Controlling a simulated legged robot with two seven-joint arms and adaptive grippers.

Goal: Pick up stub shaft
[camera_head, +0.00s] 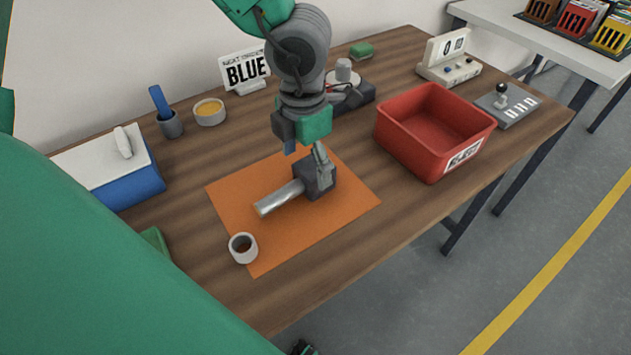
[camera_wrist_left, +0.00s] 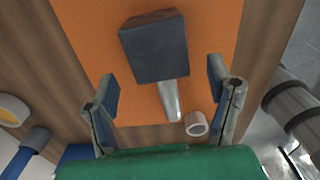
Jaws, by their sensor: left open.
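The stub shaft (camera_head: 280,197) is a silver rod with a tan end, lying on an orange mat (camera_head: 310,231). Its inner end meets a dark grey block (camera_head: 318,181); I cannot tell how they join. The left wrist view shows the shaft (camera_wrist_left: 170,100) below the block (camera_wrist_left: 156,50). My left gripper (camera_head: 306,155) points down over the block, partly covering it. Its fingers stand wide apart with nothing between them, and the shaft shows beyond the gap (camera_wrist_left: 160,84). A small dark and green part at the head view's bottom edge may be my right gripper (camera_head: 303,348), mostly cut off.
A white ring (camera_head: 243,248) stands on the mat near the shaft's free end. A red bin (camera_head: 405,128) is right of the mat. A blue and white box (camera_head: 140,185), a cup (camera_head: 171,126) and a yellow-filled bowl (camera_head: 209,112) stand left. The wooden table's front strip is clear.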

